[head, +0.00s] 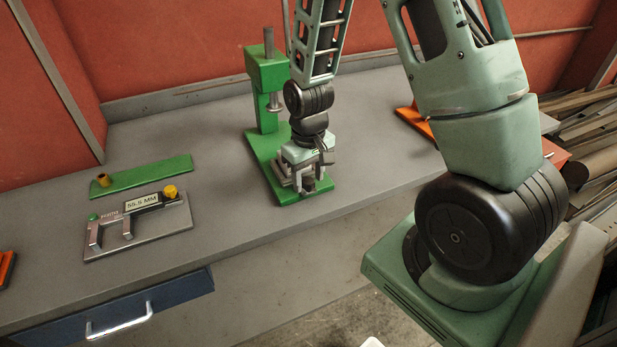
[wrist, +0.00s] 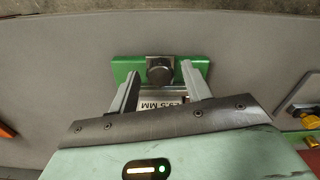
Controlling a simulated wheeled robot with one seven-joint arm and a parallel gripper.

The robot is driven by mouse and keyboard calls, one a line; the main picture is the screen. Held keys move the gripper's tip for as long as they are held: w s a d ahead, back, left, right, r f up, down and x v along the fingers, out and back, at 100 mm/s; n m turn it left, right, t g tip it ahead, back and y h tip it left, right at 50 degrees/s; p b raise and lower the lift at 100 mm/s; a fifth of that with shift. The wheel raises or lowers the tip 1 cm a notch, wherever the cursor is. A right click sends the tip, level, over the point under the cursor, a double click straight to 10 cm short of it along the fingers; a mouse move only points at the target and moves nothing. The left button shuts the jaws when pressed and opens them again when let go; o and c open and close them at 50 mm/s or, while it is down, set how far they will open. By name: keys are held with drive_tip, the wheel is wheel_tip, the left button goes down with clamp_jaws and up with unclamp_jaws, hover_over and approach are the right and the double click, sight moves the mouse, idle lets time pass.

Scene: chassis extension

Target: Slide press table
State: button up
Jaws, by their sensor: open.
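A green press (head: 266,75) stands on the grey workbench, with a metal ram on its column. Its green base reaches forward, and the front end also shows in the wrist view (wrist: 126,68). A metal slide part with a dark round knob (wrist: 160,73), likely the press table, sits on the base's front end. My gripper (head: 307,184) is over that front end, pointing down. In the wrist view my gripper (wrist: 159,74) is open, one finger on each side of the slide part. Contact cannot be told. A partly covered label ending in "MM" shows between the fingers.
A grey gauge plate (head: 150,232) reading 55.5 MM and a green strip (head: 150,175) with a brass-coloured bush lie to the left. An orange item (head: 413,120) is behind my arm. A blue drawer (head: 110,310) is under the bench. Bench surface right of the press is mostly clear.

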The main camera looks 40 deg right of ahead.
drive_tip(key=shift+f, duration=0.45)
